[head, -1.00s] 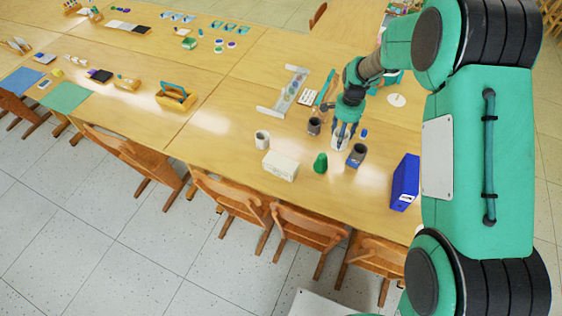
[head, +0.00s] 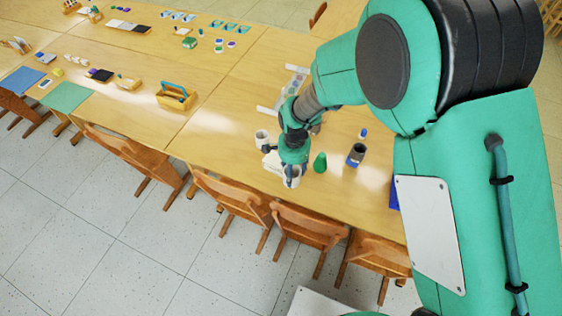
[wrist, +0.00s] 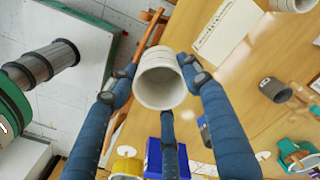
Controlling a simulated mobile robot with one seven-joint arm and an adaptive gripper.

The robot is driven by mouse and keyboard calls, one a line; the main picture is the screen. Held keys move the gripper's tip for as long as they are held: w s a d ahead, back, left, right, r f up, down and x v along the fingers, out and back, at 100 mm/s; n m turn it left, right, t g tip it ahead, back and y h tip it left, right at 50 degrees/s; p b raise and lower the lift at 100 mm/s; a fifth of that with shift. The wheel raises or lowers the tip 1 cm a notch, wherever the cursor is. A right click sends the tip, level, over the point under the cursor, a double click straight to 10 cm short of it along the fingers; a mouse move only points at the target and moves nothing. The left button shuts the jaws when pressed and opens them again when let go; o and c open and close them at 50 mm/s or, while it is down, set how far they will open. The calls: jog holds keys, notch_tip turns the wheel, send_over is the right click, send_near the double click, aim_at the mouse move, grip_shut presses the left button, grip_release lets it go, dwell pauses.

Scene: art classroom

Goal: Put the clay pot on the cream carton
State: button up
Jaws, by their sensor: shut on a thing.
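The clay pot (wrist: 160,92) is a pale, off-white open cup, held between the blue fingers of my gripper (wrist: 163,70) in the wrist view. In the head view my gripper (head: 292,170) is over the near edge of the table, with part of the pot (head: 291,182) showing below it. In the wrist view the carton (wrist: 228,30) lies up and right of the pot. The pot looks apart from it; its height above the table is hard to tell.
A second pale cup (head: 262,138) stands just behind the carton. A green object (head: 319,162) and a grey cup-like item on blue (head: 356,155) stand to the right. Wooden chairs (head: 232,203) line the near table edge. The table left of the carton is clear.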

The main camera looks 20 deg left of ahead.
jog(key=shift+w+f, duration=0.1)
jog(key=shift+f, duration=2.35)
send_near(281, 166)
jog(key=shift+w+a, duration=0.25)
jog(key=shift+w, duration=0.35)
jog(key=shift+w+a, duration=0.25)
jog(key=shift+w, duration=0.3)
jog(key=shift+f, duration=1.7)
jog(key=shift+f+b, duration=0.2)
jog(key=shift+b, duration=0.1)
jog(key=o, duration=1.3)
jog(key=shift+c, duration=0.2)
